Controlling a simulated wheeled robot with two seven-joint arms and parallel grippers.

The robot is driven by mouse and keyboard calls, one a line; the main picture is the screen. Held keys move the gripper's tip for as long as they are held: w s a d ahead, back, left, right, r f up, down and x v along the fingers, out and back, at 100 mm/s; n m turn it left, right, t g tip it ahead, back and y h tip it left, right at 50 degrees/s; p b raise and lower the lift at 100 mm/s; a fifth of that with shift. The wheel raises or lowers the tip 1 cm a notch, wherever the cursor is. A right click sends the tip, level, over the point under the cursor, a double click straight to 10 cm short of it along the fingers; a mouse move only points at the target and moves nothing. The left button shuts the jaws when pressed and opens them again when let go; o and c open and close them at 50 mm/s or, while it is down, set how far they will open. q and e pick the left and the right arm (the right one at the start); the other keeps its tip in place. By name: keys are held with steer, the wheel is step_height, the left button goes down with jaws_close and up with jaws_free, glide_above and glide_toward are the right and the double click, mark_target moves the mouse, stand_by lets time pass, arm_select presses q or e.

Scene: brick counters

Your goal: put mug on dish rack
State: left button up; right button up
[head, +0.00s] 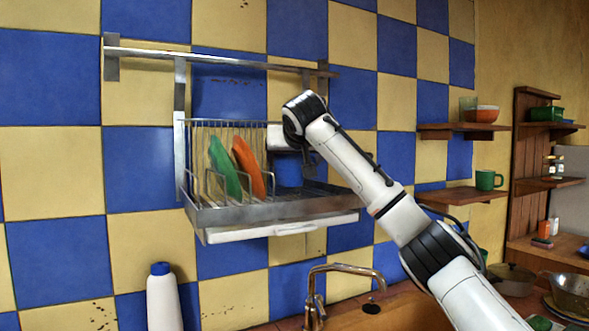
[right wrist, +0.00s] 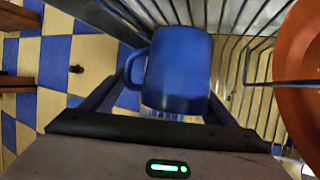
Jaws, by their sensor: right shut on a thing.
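The blue mug (head: 289,172) is at the right end of the wall-mounted dish rack (head: 270,212), just right of the plates. In the right wrist view the mug (right wrist: 178,70) is between my fingers, with its handle to the left and the rack's wires (right wrist: 235,60) beside it. My right gripper (right wrist: 170,98) is shut on the mug. In the head view my right wrist is above the mug and partly hides the rack's back. Whether the mug touches the rack floor is hard to tell. My left gripper is not in view.
A green plate (head: 223,168) and an orange plate (head: 248,166) stand upright in the rack, left of the mug. Below are a faucet (head: 340,270) and a white bottle with blue cap (head: 163,300). Shelves with a green mug (head: 488,180) and bowls are right.

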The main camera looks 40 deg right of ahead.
steer(key=shift+f, duration=0.8)
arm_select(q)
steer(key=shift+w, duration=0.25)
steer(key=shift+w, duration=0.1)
arm_select(e)
steer(key=shift+f, duration=0.2)
steer(key=o, duration=1.2)
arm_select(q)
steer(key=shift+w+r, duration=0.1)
arm_select(e)
steer(key=shift+r, duration=0.1)
